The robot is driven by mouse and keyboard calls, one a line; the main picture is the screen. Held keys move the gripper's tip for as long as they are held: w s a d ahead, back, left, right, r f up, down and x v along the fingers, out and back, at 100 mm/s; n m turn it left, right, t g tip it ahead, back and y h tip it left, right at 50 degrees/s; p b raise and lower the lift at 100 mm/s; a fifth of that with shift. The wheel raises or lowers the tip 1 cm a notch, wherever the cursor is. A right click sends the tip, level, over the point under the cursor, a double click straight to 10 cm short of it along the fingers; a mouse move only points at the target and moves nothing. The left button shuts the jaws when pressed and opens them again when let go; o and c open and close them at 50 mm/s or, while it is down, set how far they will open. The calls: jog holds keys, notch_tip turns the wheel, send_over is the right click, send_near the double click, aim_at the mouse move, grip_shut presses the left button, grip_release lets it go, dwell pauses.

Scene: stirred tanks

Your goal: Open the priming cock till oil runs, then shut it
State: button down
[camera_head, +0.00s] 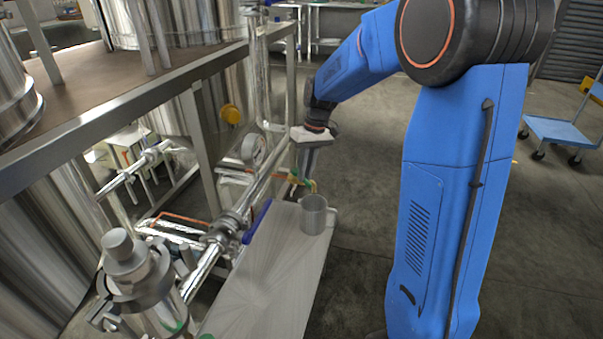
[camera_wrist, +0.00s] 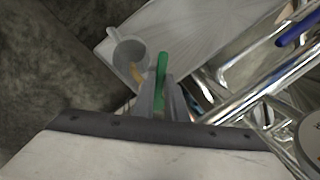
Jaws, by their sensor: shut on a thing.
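In the wrist view the green lever (camera_wrist: 162,70) sticks out beyond and between the two fingers (camera_wrist: 160,99). A yellowish spout (camera_head: 313,186) shows beside the lever, above a grey metal mug (camera_head: 314,216). In the wrist view the yellowish piece (camera_wrist: 137,75) reaches over the mug (camera_wrist: 129,54). I cannot tell whether oil runs from it. The fingers partly hide the cock body.
The mug stands on a pale metal bench (camera_head: 262,275). A blue lever (camera_head: 257,221) and shiny pipes lie left of it. A round gauge (camera_head: 252,150) sits behind. Steel frame posts and tanks fill the left. Open floor and a blue cart (camera_head: 562,130) are at right.

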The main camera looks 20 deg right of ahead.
jog(key=shift+w+d+n+g+h, duration=0.1)
jog(key=shift+w+d+n+g, duration=0.25)
jog(key=shift+n, duration=0.75)
jog(key=shift+w+d+n+g+h, duration=0.15)
jog(key=shift+d+n, duration=0.3)
jog(key=shift+n, duration=0.65)
jog(key=shift+w+d+n+g+h, duration=0.1)
jog(key=shift+w+d+n, duration=0.25)
jog(key=shift+n, duration=0.75)
jog(key=c, duration=1.8)
grip_release()
jog(key=shift+o, duration=0.2)
jog(key=shift+r, duration=0.1)
notch_tip(320, 180, up, 17)
jog(key=w+d, duration=0.2)
jog(key=shift+w+d, duration=0.15)
jog(key=shift+d, duration=0.15)
